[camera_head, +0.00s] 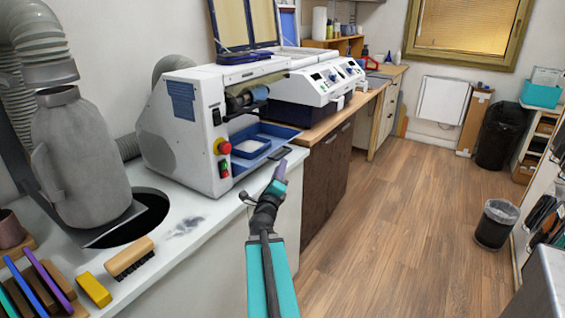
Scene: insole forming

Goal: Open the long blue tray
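A long blue tray (287,132) sits low in the front of the white machine (180,140), under its roller. My gripper (279,173) is just in front of and below this edge, at the end of my teal arm. It looks apart from the tray, but the exact gap is unclear. Its fingers are too small and overlapped to tell whether they are open or shut.
The machine has a red button (224,147) at its front corner. A grey canister (80,150), a brush (129,257) and a yellow block (94,290) are on the white counter at left. A second white machine (328,82) stands behind.

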